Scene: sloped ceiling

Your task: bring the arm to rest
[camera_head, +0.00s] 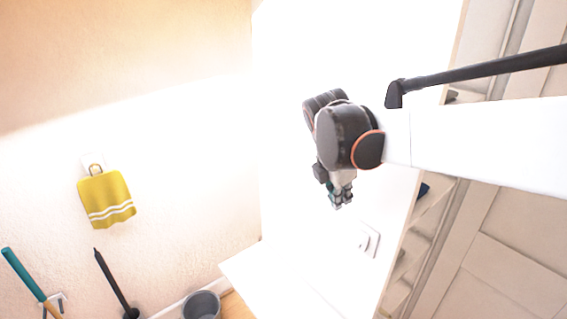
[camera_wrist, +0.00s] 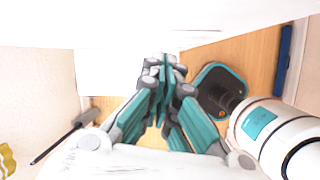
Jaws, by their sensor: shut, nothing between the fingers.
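My gripper (camera_head: 341,196) hangs at the end of my arm in the head view, pointing down in front of a bright white wall panel. In the wrist view my gripper (camera_wrist: 163,72) shows its teal-padded fingers together, with nothing between them. My white arm (camera_head: 480,142) reaches in from the right edge of the head view, with a dark wrist joint beside the gripper. The gripper touches nothing that I can see.
A yellow towel (camera_head: 106,199) hangs on the left wall. Below are a teal-handled tool (camera_head: 22,272), a black-handled tool (camera_head: 112,278) and a grey bin (camera_head: 202,305). A white ledge (camera_head: 275,280) lies below the gripper. Shelves and a panelled door (camera_head: 515,255) stand right.

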